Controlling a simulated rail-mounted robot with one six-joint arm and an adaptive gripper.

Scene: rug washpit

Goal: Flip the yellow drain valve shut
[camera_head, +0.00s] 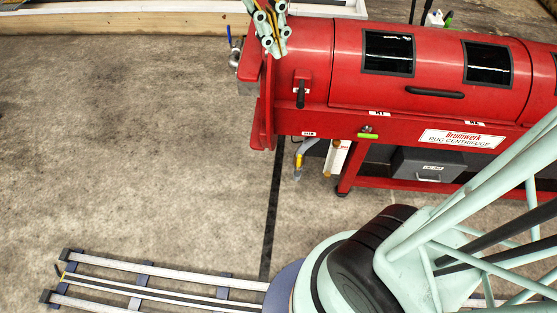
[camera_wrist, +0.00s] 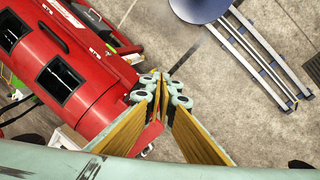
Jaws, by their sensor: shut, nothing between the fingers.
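The red rug centrifuge (camera_head: 345,120) stands at the upper right in the head view, and part of it shows at the left in the wrist view (camera_wrist: 85,75). A small yellow part (camera_head: 298,163) on a grey bent pipe hangs under the centrifuge's left end; it looks like the drain valve, but its lever position is too small to tell. My gripper (camera_head: 275,50) is over the left end of the centrifuge, above and apart from that yellow part. Its fingers are shut and empty in the wrist view (camera_wrist: 160,78). I cannot make out the valve there.
A blue-handled valve (camera_head: 229,36) sits at the centrifuge's left end. A black handle (camera_head: 300,94) sticks out of its front. A grey box (camera_head: 430,164) hangs beneath. Floor rails (camera_head: 150,285) run along the lower left. The concrete floor (camera_head: 120,140) at left is clear.

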